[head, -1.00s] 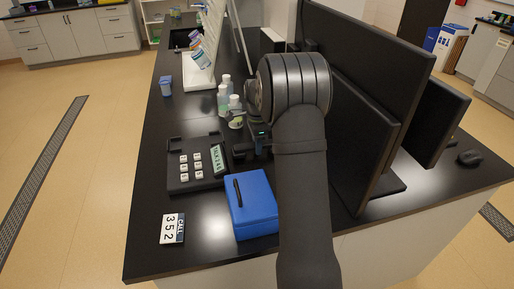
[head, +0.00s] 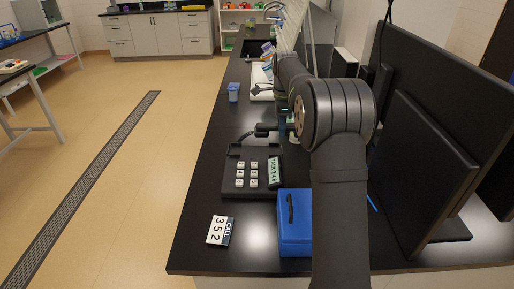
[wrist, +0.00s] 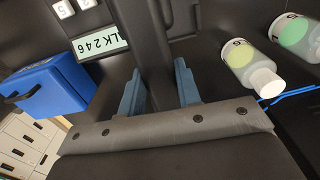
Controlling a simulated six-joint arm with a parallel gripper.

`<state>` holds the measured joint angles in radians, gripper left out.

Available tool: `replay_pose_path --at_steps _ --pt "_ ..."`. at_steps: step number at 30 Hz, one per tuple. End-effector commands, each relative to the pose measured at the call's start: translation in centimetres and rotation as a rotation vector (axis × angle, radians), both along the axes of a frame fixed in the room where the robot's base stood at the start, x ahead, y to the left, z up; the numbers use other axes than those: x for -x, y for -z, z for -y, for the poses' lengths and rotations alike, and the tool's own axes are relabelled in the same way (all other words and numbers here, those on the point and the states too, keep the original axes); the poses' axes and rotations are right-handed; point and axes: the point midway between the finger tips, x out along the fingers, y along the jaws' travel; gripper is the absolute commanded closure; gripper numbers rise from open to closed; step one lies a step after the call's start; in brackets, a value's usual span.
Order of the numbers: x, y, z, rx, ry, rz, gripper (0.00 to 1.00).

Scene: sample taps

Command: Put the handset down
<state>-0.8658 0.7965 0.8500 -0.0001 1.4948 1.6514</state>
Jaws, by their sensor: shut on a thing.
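The black handset (wrist: 152,45) runs lengthwise between the two blue-grey fingers of my gripper (wrist: 160,88) in the wrist view, and the gripper is shut on it. In the head view the handset (head: 264,130) shows as a dark shape at the far edge of the phone base, partly hidden by my arm. The black phone base (head: 232,178) has several white keys and a label reading TALK 246 (head: 275,171). Its cradle looks empty. I cannot tell how high the handset is above the base or counter.
A blue box (head: 296,236) with a black handle and a CALL 352 card (head: 220,231) lie in front of the phone. Bottles (wrist: 239,55) stand beside my gripper in the wrist view. Monitors (head: 420,170) stand on the right. Counter left of the phone is clear.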

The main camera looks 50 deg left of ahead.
Motion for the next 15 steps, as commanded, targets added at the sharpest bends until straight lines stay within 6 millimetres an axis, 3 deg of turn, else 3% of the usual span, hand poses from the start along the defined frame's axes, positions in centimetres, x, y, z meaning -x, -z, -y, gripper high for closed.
replay_pose_path --at_steps 9,15 --pt "3.0 4.5 -6.6 0.001 -0.003 -0.001 1.00" --pt "3.9 5.7 -8.6 0.000 -0.001 0.000 1.00"
